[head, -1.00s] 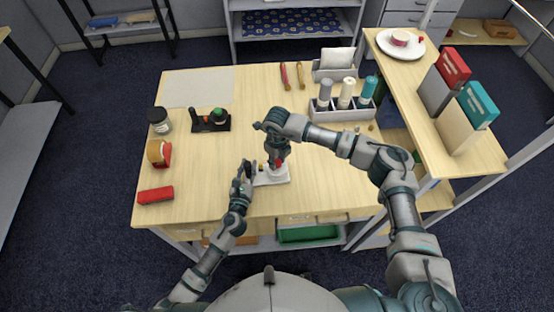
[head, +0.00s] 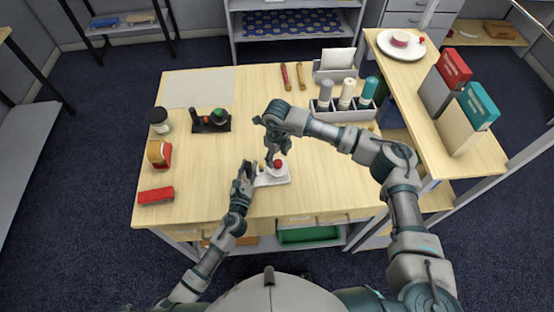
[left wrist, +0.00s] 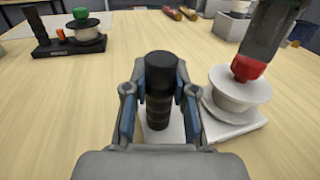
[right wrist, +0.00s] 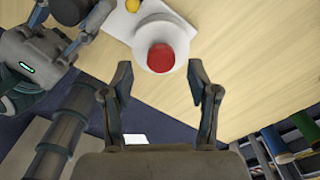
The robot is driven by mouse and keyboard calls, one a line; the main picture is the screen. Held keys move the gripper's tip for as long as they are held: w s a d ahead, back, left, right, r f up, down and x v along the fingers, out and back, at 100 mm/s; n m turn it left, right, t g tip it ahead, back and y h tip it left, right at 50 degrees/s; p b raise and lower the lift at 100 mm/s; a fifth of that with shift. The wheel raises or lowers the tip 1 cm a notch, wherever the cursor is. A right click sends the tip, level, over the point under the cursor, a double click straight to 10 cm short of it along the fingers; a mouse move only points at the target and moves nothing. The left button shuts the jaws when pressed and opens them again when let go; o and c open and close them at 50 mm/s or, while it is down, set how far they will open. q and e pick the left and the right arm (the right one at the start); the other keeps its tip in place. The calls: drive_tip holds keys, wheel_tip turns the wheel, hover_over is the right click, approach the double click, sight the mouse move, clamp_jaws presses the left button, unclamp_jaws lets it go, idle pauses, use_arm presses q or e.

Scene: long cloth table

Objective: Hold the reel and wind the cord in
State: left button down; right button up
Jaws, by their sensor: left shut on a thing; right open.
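The reel is a white spool (left wrist: 240,92) with a red knob (right wrist: 160,57) on top, on a white base (head: 272,179) near the table's front edge. A black ribbed handle (left wrist: 160,85) stands upright beside the spool. My left gripper (head: 249,170) is shut around this handle, one finger on each side in the left wrist view. My right gripper (right wrist: 158,76) is open and empty; its fingertips are near the red knob, and I cannot tell if they touch it. A small yellow piece (right wrist: 132,5) shows beside the spool. I cannot make out the cord.
A second reel on a black base (head: 210,122) with a green knob stands further back left. A jar (head: 160,122), a tape dispenser (head: 158,154) and a red stapler (head: 155,195) line the left edge. The middle is clear.

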sight(277, 162)
wheel_tip(277, 162, up, 9)
idle(0.4)
use_arm(q)
drive_tip(key=c, duration=0.9)
unclamp_jaws()
drive_tip(key=shift+o, duration=0.2)
drive_tip(key=shift+s, duration=0.1)
